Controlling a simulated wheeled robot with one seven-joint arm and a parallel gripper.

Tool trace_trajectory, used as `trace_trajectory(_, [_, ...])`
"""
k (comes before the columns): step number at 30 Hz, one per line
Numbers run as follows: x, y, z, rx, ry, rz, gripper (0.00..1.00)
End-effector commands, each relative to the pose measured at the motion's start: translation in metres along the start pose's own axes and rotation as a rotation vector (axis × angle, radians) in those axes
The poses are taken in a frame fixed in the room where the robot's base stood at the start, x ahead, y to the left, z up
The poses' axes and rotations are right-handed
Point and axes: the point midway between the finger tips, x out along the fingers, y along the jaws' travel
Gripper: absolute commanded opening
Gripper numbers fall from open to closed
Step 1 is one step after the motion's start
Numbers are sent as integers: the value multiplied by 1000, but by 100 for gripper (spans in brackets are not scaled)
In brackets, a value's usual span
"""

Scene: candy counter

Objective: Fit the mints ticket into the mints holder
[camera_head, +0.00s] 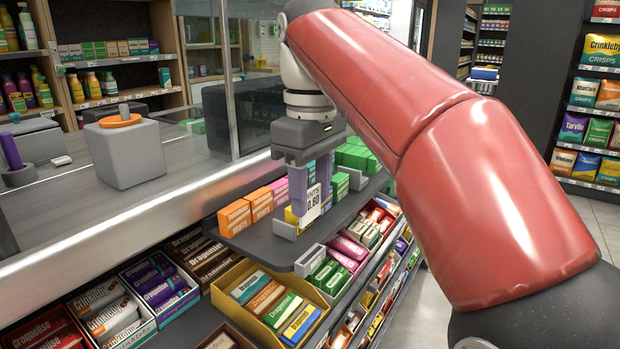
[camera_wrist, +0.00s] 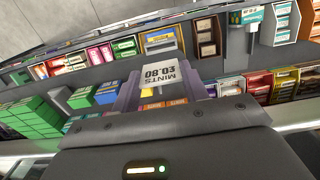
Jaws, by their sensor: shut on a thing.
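The mints ticket (camera_head: 313,203) is a small white card with dark "MINTS" lettering and a price. My gripper (camera_head: 307,207) is shut on it, with a grey finger on either side, and holds it upright above the dark counter shelf. In the wrist view the ticket (camera_wrist: 160,76) shows upside down between the fingertips (camera_wrist: 157,88). A small light grey block (camera_head: 286,230) stands on the shelf just left of and below the ticket. I cannot tell which is the mints holder, nor whether the ticket touches either.
Orange and pink candy boxes (camera_head: 234,218) stand left of my gripper on the shelf (camera_head: 262,243). Green boxes (camera_head: 357,154) are stacked behind on the right. A yellow tray (camera_head: 226,303) of bars and other candy bins lie below. A glass screen stands behind.

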Motion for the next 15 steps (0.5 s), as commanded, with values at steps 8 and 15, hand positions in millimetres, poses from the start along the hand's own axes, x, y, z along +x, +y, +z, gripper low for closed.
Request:
trace_trajectory(8, [0,0,0,1,0,0,23])
trace_trajectory(15, [7,0,2,1,0,0,23])
